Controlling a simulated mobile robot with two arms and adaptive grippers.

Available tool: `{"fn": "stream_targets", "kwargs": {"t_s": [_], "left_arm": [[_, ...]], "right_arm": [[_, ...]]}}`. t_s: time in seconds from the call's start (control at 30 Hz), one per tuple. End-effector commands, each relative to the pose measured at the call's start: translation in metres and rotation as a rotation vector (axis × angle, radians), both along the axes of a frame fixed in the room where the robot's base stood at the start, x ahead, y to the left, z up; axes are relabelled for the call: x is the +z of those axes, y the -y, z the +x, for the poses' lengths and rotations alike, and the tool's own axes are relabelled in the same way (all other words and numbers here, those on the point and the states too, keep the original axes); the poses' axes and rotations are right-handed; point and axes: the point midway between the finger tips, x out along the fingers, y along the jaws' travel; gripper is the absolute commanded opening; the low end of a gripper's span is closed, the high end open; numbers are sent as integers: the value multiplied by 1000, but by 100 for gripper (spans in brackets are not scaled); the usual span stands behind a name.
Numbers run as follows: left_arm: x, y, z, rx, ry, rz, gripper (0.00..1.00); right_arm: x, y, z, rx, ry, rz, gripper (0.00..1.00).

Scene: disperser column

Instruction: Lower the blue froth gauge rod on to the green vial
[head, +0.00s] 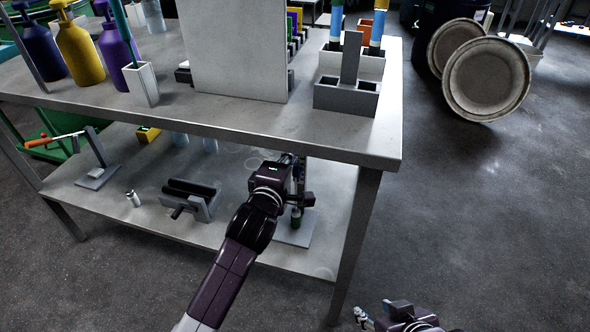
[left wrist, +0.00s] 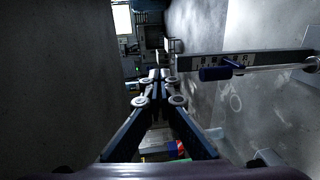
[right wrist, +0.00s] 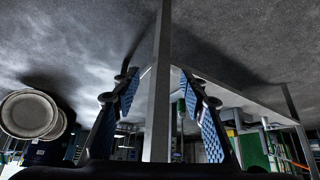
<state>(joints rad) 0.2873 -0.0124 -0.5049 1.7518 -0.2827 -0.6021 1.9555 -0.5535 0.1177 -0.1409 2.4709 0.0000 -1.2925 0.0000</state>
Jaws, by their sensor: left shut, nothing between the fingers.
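The green vial (head: 296,218) stands on a pale base plate (head: 296,240) at the right end of the lower shelf, at the foot of a dark upright post. The left wrist view shows this post (left wrist: 262,56) lying sideways, with pale marks. The blue froth gauge rod (left wrist: 216,73) is beside it, a thin silver part continuing towards the base. Whether it touches the vial cannot be told. My left gripper (left wrist: 155,80) is shut and empty, apart from the rod, towards the post's upper end. My right gripper (right wrist: 165,84) is open and empty, away from the stand.
The upper table (head: 225,118) overhangs the lower shelf, with a table leg (head: 356,230) right of the stand. A dark holder (head: 190,200), a small metal cylinder (head: 133,198) and an orange-handled stand (head: 98,177) occupy the shelf further left.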

Motion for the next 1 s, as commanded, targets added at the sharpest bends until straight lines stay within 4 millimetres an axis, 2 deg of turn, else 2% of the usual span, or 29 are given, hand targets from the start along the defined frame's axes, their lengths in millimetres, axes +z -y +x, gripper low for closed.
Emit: {"fn": "stream_targets", "kwargs": {"t_s": [0.8,1.0], "left_arm": [[0,-9,-28,0,-2,1,0],[1,-15,-48,0,-2,0,0]], "right_arm": [[-20,22,-75,-25,-305,-63,40],[-8,22,-74,-24,-299,-62,40]]}}
